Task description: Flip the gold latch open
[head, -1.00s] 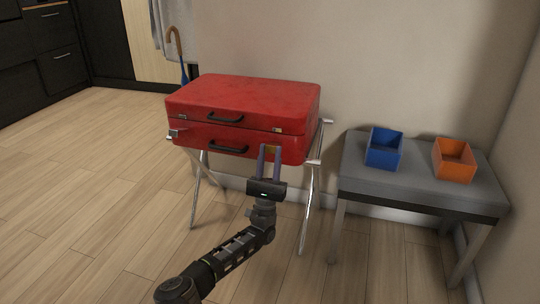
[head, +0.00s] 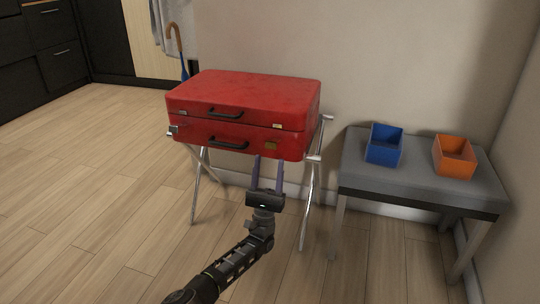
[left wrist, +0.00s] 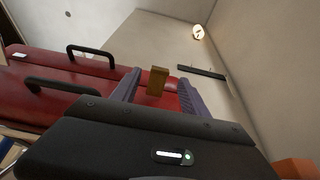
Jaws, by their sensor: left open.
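A closed red suitcase (head: 235,95) lies on a metal folding stand. The gold latch (head: 271,146) is on the right part of its front, on the lower half, below a small metal piece (head: 277,126) on the lid edge. In the left wrist view the gold latch (left wrist: 157,80) stands out from the red front, between the two finger lines. My left gripper (head: 268,160) is open and empty, just below and in front of the latch, fingers pointing at the case; I see no clear contact. My right gripper is not in view.
Two dark handles, upper (head: 225,113) and lower (head: 228,143), stick out from the case front. A silver piece (head: 173,130) juts out at the left corner. The stand's legs (head: 314,200) are beside my gripper. A grey bench (head: 420,185) at right holds a blue box (head: 384,150) and an orange box (head: 453,160).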

